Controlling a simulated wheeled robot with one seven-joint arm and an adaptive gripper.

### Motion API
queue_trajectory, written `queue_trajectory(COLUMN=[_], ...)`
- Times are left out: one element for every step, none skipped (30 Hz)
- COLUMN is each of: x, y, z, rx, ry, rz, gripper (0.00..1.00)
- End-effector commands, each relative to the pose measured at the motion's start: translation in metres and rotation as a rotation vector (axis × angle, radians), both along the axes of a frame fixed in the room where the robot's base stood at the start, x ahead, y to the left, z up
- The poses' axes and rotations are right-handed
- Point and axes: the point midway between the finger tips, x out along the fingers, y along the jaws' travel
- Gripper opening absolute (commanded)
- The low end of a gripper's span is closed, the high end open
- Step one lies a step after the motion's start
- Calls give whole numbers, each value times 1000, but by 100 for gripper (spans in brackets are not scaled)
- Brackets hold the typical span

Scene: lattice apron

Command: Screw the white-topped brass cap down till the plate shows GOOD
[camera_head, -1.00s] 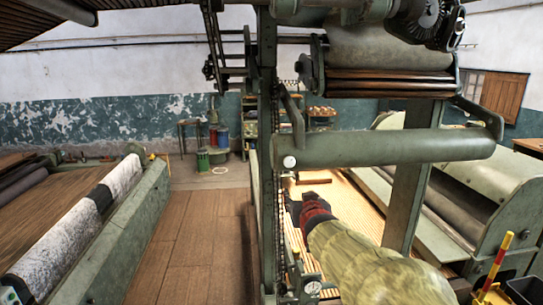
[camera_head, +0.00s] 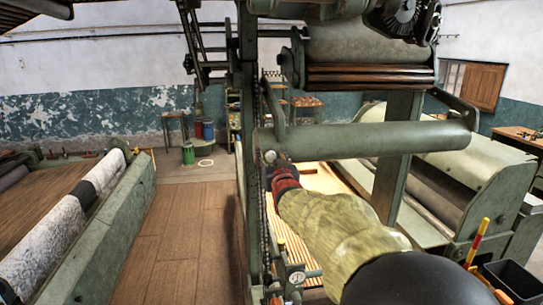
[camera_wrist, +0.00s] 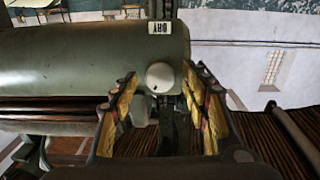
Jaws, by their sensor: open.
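The white-topped cap (camera_head: 270,156) sits on the left end of a green horizontal roller tube. In the wrist view the round white top (camera_wrist: 160,77) faces me, between my fingertips and apparently beyond them; I see no contact. Its brass part is hidden. A small white plate (camera_wrist: 160,28) beside it on the green tube carries dark letters that seem to read DRY. My gripper (camera_wrist: 160,88) is open, with yellow-padded fingers on either side of the cap.
The green roller tube (camera_head: 370,141) runs right from the cap. A green upright post with a chain (camera_head: 252,130) stands close left of my gripper. Slatted wood (camera_head: 325,180) lies below. The plank floor (camera_head: 185,225) to the left is clear.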

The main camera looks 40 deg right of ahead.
Motion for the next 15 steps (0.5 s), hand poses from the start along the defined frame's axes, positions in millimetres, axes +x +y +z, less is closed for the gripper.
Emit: queue_trajectory(x=[2,2,3,3,3,3,3,3,3,3,3,3,3,3,3], y=[-1,-1,-2,-2,-2,-2,-2,-2,-2,-2,-2,-2,-2,-2,-2], z=[0,-1,-1,-1,-1,-1,-1,-1,-1,-1,-1,-1,-1,-1,-1], rx=[1,1,1,1,1,1,1,1,1,1,1,1,1,1,1], ry=[1,1,1,1,1,1,1,1,1,1,1,1,1,1,1], rz=[0,0,0,0,0,0,0,0,0,0,0,0,0,0,0], gripper=[46,46,46,46,46,46,46,46,46,46,44,42,40,38,36])
